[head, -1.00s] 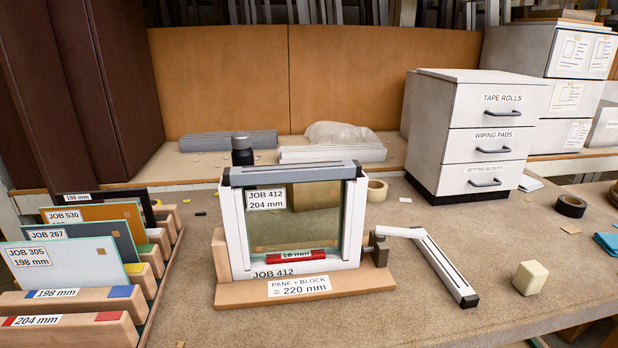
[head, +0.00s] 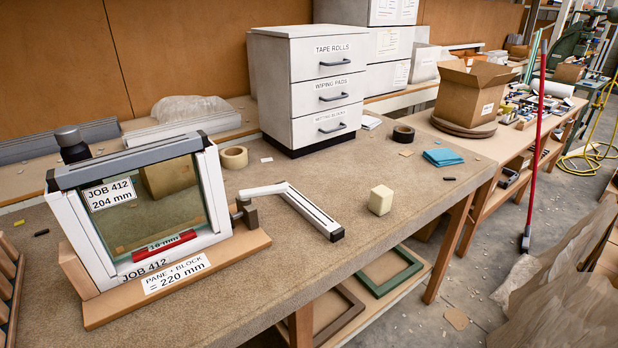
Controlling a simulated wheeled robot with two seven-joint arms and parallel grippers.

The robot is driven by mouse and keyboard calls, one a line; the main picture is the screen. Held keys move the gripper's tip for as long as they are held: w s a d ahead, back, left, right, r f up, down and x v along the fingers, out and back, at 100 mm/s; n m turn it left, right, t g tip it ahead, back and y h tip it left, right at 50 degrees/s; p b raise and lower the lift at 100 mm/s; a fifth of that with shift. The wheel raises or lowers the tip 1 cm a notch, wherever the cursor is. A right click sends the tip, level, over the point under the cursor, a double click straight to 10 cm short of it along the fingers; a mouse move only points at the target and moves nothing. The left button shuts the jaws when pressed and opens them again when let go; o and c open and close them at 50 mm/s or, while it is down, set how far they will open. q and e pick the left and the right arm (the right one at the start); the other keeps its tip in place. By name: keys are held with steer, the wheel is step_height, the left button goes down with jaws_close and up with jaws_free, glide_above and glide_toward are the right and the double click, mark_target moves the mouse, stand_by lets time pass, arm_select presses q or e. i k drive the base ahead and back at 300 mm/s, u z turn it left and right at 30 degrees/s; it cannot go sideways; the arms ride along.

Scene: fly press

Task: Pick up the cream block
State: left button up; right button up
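The cream block (head: 380,200) sits alone on the brown bench top (head: 240,284), right of centre and near the bench's front edge. It is a small, pale cube with nothing touching it. Neither of my grippers shows in the head view.
The white press frame (head: 217,197) holding a glass pane stands left on a wooden base. Behind are a drawer cabinet (head: 307,85), black tape roll (head: 403,133) and blue cloth (head: 442,157). Bench around the block is clear.

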mark_target(381, 196)
steer(key=z, duration=1.9)
steer(key=i, duration=2.3)
steer(key=u, duration=3.45)
